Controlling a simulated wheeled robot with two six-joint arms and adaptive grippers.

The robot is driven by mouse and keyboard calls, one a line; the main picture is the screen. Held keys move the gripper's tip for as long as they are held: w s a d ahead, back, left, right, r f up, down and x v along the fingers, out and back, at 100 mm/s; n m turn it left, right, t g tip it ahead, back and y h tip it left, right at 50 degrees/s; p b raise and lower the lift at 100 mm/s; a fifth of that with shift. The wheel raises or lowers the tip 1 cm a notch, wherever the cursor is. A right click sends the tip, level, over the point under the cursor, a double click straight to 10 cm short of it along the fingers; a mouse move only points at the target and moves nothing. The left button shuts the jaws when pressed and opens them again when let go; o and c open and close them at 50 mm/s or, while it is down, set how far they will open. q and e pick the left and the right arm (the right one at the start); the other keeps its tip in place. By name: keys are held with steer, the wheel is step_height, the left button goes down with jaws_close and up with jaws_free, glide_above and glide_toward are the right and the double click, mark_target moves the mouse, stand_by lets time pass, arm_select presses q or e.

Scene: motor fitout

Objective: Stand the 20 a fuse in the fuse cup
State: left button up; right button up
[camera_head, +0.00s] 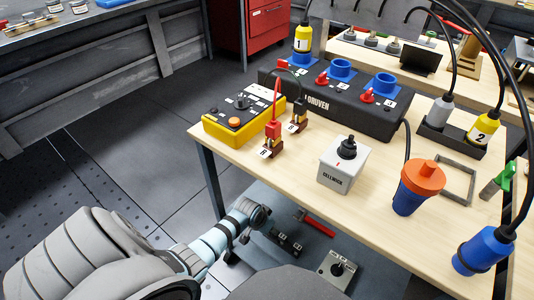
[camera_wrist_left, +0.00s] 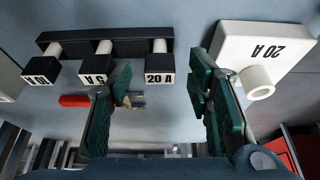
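The 20 A fuse (camera_wrist_left: 159,68) has a white labelled end and stands in a dark rack (camera_wrist_left: 70,42) with the 10 A and 5 A fuses. My left gripper (camera_wrist_left: 160,85) is open, its green fingers on either side of the 20 A fuse, apparently not touching it. The fuse cup (camera_wrist_left: 258,84) is a white hollow cylinder on a white block marked 20 A, right of the fingers; I see nothing in it. In the head view my left gripper (camera_head: 256,214) is low beside the table, near the rack (camera_head: 285,243). My right gripper is not in view.
A red-handled tool (camera_head: 316,223) lies behind the rack. A grey block with a black knob (camera_head: 339,267) stands to its right. The wooden table (camera_head: 235,157) above holds a yellow control box (camera_head: 243,120), a white box (camera_head: 342,166) and an orange-topped blue cylinder (camera_head: 417,188).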

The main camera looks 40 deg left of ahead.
arm_select(q)
steer(key=shift+r, duration=0.2)
steer(key=v, duration=1.1)
steer(key=shift+s+r, duration=0.25)
steer(key=shift+r, duration=0.05)
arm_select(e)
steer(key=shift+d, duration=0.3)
